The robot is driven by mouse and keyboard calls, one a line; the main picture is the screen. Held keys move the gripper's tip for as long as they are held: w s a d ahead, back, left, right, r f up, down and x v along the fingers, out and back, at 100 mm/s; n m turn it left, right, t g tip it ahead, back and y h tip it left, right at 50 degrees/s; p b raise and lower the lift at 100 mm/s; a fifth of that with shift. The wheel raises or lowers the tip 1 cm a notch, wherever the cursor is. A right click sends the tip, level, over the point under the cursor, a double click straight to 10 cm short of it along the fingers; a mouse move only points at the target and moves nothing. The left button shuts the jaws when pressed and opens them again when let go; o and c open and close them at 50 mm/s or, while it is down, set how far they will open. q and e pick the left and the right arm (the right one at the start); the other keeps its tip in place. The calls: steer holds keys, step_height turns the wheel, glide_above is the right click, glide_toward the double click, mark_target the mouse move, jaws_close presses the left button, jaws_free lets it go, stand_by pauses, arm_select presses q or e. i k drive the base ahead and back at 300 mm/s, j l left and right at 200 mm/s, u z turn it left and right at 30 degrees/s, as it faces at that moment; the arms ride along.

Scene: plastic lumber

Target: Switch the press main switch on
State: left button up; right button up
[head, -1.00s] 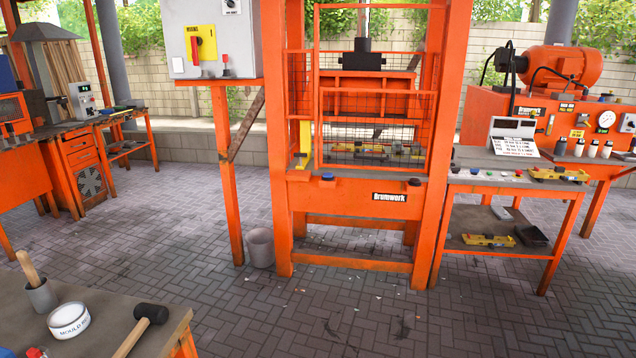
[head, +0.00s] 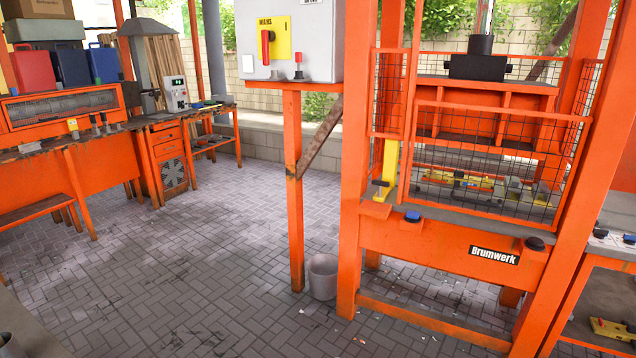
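The main switch (head: 266,47) is a red handle on a yellow plate marked MAINS (head: 277,40). It is on the front of a grey electrical box (head: 309,48) at the top, left of the orange press (head: 451,247). The red handle looks upright, pointing down from its pivot.
An orange post (head: 293,190) holds up the box, with a grey bucket (head: 323,276) at its foot. The paved floor (head: 190,260) left of the post is clear. Orange workbenches (head: 100,185) stand at the left. A bench (head: 590,300) adjoins the press at the right.

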mark_target(268, 36)
steer(key=i+l+u, duration=0.75)
steer(key=i+l, duration=0.15)
steer(key=l, duration=0.15)
steer(key=i+u, duration=0.15)
steer(key=i, duration=0.4)
steer(key=i+l+u, duration=0.15)
steer(key=i, duration=0.35)
steer(key=i+u, duration=0.25)
steer(key=i, duration=0.45)
steer(key=i+l+u, duration=0.2)
steer(key=i, duration=0.55)
steer(key=j, duration=0.1)
